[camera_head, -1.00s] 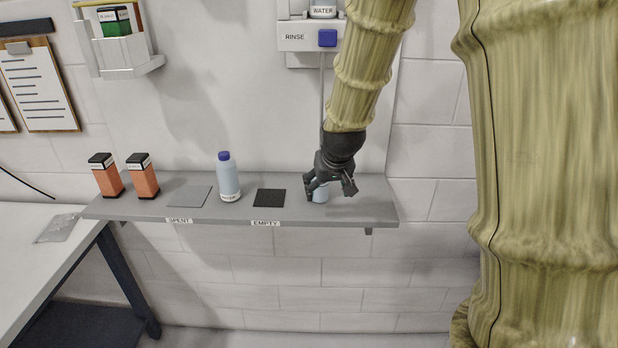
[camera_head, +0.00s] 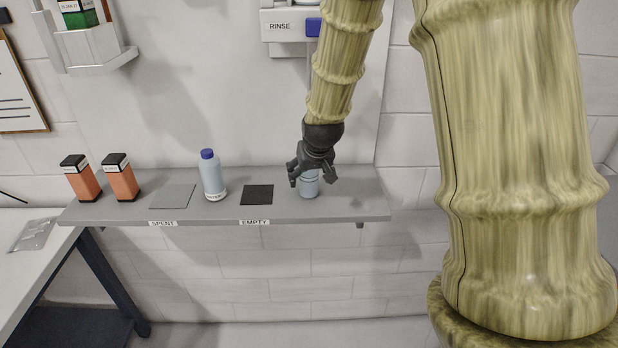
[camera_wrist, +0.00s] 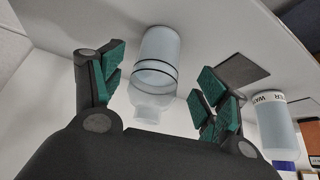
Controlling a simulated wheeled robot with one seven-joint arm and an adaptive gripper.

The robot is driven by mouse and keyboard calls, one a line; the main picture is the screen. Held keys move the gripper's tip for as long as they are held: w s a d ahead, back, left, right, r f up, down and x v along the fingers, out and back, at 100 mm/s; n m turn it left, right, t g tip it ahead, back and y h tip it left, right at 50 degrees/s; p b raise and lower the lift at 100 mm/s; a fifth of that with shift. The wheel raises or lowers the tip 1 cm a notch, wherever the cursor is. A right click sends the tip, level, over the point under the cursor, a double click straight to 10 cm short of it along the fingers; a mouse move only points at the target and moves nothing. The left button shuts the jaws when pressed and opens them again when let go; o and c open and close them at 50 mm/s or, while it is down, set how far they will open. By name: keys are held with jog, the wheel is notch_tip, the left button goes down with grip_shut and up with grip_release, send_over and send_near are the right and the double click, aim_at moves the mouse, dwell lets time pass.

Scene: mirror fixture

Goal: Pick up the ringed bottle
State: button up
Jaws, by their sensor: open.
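The ringed bottle (camera_wrist: 158,60) is pale blue with dark rings round its body and a narrower neck. In the wrist view it stands between the two open fingers of my gripper (camera_wrist: 155,95), with gaps on both sides. In the head view the bottle (camera_head: 309,185) stands at the right part of the grey shelf (camera_head: 345,205). My gripper (camera_head: 312,175) is above it and hides its top. No finger visibly grips it.
A blue-capped water bottle (camera_head: 213,178) stands left of the black EMPTY pad (camera_head: 257,194). The rinse fixture (camera_head: 283,27) is on the wall above. The shelf's right end is clear.

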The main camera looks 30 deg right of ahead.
aim_at(310, 178)
jog(key=shift+s+r, duration=0.15)
jog(key=shift+s, duration=0.1)
jog(key=p+x, duration=0.2)
jog(key=x, duration=0.1)
jog(key=shift+w+d, duration=0.2)
jog(key=shift+w, duration=0.2)
jog(key=shift+d+f+p, duration=0.15)
jog(key=shift+f+p, duration=0.2)
jog(key=shift+f, duration=0.05)
jog(key=shift+w+f, duration=0.35)
jog(key=shift+f, duration=0.15)
jog(key=shift+s+r, duration=0.1)
jog(key=shift+s, duration=0.05)
jog(key=shift+c, duration=1.2)
jog(key=c, duration=1.1)
jog(key=shift+b, duration=0.5)
